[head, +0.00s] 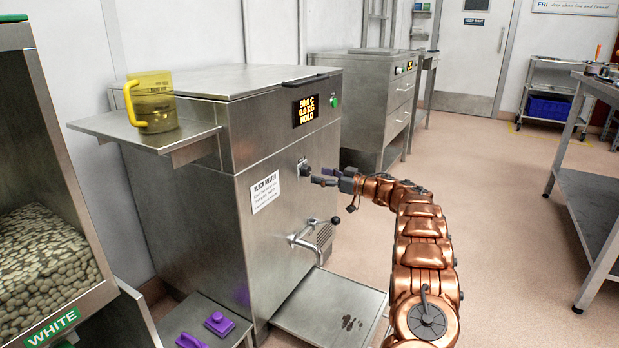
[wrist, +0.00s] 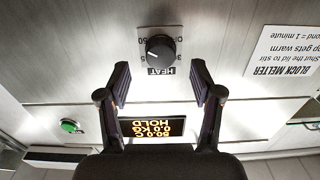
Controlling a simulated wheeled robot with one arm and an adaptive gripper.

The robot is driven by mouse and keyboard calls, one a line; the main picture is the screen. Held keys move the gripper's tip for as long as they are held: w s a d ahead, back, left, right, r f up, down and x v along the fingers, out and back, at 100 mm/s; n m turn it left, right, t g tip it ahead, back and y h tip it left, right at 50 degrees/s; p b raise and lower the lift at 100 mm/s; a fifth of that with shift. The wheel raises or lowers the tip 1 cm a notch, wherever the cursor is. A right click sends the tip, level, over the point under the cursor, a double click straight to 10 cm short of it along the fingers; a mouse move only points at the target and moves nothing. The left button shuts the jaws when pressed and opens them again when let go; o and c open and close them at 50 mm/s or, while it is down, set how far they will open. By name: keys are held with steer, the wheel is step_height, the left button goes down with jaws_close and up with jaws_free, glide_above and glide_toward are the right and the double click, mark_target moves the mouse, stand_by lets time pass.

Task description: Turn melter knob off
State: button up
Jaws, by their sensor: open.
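The steel block melter (head: 235,150) stands left of centre in the head view. Its black heat knob (head: 304,166) is on the front face; in the wrist view the knob (wrist: 161,51) sits on a pale dial plate marked HEAT, seen upside down. I cannot tell its exact setting. My gripper (head: 316,178) is close in front of the knob in the head view. In the wrist view my gripper (wrist: 164,82) is open and empty, its fingers apart and short of the knob in the picture. The lit display (wrist: 152,128) reads about 50 C, 0.0 KG, HOLD.
A green button (head: 334,101) is beside the display. A spout with a black-balled lever (head: 335,221) juts out below the knob, above a low steel platform (head: 325,303). A yellow jug (head: 152,105) stands on the side shelf. Open floor lies to the right.

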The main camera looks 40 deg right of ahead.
mark_target(309, 172)
steer(key=shift+b+x, duration=0.5)
steer(key=shift+x, duration=1.6)
steer(key=shift+r, duration=0.1)
steer(key=c, duration=1.1)
